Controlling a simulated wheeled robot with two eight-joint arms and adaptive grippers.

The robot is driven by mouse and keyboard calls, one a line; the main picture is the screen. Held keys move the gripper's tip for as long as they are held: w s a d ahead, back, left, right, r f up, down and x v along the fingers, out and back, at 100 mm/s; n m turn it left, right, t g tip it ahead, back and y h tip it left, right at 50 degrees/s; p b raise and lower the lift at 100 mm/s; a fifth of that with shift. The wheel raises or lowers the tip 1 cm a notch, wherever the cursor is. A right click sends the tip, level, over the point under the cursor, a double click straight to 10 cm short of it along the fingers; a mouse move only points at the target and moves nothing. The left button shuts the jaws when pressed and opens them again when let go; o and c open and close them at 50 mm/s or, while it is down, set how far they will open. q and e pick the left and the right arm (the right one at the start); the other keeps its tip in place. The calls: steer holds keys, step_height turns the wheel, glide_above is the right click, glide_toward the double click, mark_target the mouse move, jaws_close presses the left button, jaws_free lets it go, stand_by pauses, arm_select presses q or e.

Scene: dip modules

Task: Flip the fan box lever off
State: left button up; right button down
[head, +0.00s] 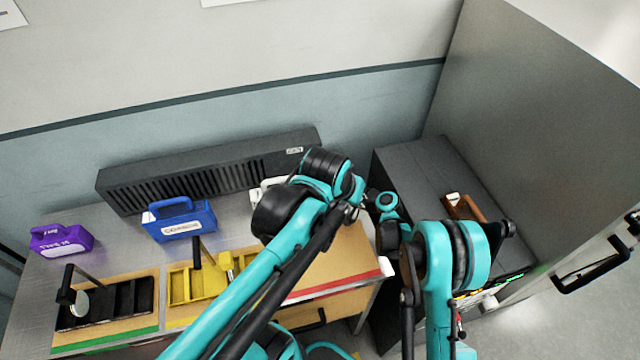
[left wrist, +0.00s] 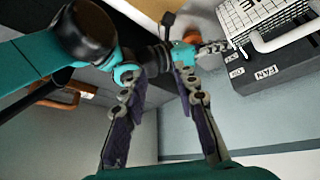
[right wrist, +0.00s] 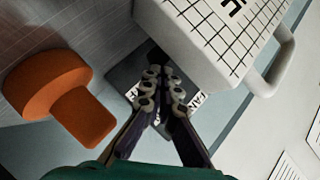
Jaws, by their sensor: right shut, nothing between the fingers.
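The fan box (left wrist: 285,68) is a dark box with a FAN label and ON and OFF marks; it shows at the right of the left wrist view. Its label also shows behind my fingers in the right wrist view. My right gripper (right wrist: 161,78) is shut and empty, with its tips at the dark labelled face. In the left wrist view the right gripper (left wrist: 215,47) is close beside the ON and OFF marks. The lever is not clearly visible; the fingers may cover it. My left gripper (left wrist: 158,82) is open and empty, farther back. Both grippers are hidden by the arms in the head view.
A white gridded module (right wrist: 225,35) with a handle is beside the right fingers. An orange knobbed piece (right wrist: 55,90) is on their other side. Purple (head: 62,240) and blue (head: 180,220) modules stand on the table, left of my arms. A vented black unit (head: 210,175) lines the back.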

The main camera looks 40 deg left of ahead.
steer(key=shift+f+b, duration=0.35)
steer(key=shift+b, duration=0.55)
arm_select(q)
steer(key=s+d+f+m+t, duration=0.1)
steer(key=s+d+f+m, duration=0.1)
steer(key=s+d, duration=0.3)
steer(key=shift+f+m+h, duration=0.25)
steer(key=shift+m+h, duration=0.05)
steer(key=shift+m, duration=0.1)
arm_select(e)
steer(key=shift+r, duration=0.15)
steer(key=v, duration=1.2)
steer(key=shift+w, duration=0.1)
